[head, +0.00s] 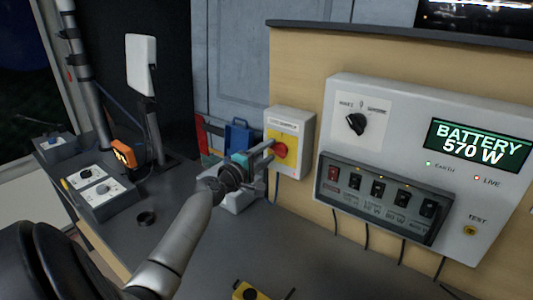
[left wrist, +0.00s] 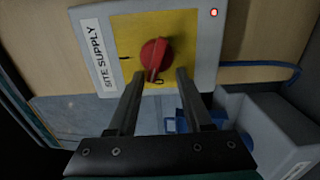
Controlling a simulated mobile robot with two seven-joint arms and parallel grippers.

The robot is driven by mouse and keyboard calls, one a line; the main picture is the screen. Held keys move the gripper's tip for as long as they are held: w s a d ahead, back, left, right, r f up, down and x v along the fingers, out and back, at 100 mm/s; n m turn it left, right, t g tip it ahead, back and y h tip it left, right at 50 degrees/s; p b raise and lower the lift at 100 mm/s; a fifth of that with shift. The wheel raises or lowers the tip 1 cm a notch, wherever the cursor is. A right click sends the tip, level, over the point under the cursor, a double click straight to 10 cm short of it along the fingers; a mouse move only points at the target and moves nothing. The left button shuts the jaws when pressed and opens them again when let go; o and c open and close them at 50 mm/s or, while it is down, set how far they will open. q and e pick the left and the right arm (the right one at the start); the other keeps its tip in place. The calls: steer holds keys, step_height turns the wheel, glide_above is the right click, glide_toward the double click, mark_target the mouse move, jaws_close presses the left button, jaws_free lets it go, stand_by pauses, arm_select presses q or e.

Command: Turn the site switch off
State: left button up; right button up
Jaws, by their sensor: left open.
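The site switch is a white box (head: 302,125) labelled SITE SUPPLY on the wooden panel, with a yellow plate and a red rotary knob (head: 280,150). In the left wrist view the red knob (left wrist: 154,54) has its grip pointing down, close to the O mark; the I mark is to its left. A red lamp (left wrist: 214,12) on the box is lit. My left gripper (head: 268,153) is open at the knob; in the wrist view its fingers (left wrist: 160,73) lie either side of the knob's lower end. I cannot tell whether they touch it. My right gripper is not in view.
Right of the switch, a white unit (head: 400,100) has a selector, several rocker switches and a display reading BATTERY 570 W. Blue and grey bins (head: 238,137) stand behind my gripper. A control box (head: 100,190) sits on the left of the grey worktop.

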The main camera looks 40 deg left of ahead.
arm_select(q)
steer(key=shift+s+a, duration=0.1)
steer(key=s+d+b, duration=0.1)
steer(key=s+d, duration=0.1)
steer(key=s, duration=1.3)
steer(key=shift+a, duration=0.1)
